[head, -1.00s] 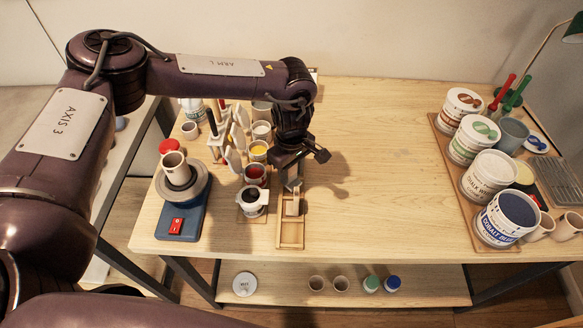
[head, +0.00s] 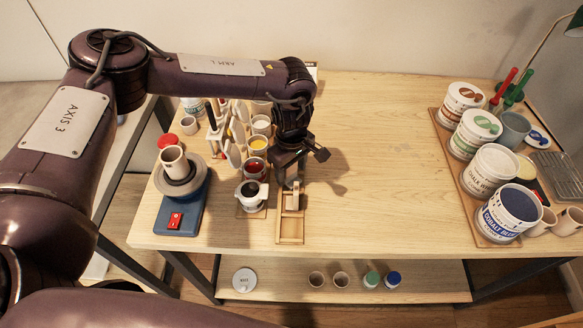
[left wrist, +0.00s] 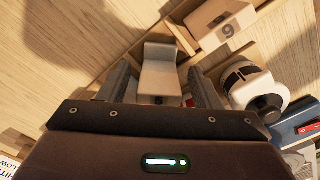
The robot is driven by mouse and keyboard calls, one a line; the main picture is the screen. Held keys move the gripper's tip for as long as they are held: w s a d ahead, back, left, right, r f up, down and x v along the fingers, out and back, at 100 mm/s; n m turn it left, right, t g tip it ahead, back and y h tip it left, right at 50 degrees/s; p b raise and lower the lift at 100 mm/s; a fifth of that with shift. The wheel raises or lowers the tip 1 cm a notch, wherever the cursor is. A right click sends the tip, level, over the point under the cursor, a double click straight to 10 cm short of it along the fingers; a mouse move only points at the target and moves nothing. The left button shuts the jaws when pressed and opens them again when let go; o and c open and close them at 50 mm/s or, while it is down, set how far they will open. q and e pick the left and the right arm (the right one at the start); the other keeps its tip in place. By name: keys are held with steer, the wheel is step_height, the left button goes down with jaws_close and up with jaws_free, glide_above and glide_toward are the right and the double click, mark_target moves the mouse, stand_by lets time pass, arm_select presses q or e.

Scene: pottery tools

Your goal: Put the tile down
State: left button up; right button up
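The tile is a pale beige piece (left wrist: 158,78) in the left wrist view, between the two fingers. My left gripper (left wrist: 162,80) is open around it, with a narrow gap showing on each side. In the head view my left gripper (head: 291,180) points down over the back of a light wooden rack (head: 290,240); the fingers and wrist partly hide the tile there. Whether the tile's lower edge touches the rack is hidden. My right gripper is not in view.
Large tubs, including a cobalt blue one (head: 508,215), stand at right. The table's middle (head: 380,170) is clear.

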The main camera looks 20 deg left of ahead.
arm_select(q)
steer(key=shift+r, duration=0.3)
steer(key=shift+r+p, duration=0.4)
steer(key=shift+p, duration=0.3)
step_height(320, 180, up, 3)
steer(key=shift+w+f+b, duration=0.1)
steer(key=shift+f+b, duration=0.1)
steer(key=shift+b, duration=0.85)
step_height(320, 180, up, 9)
steer(key=b, duration=0.2)
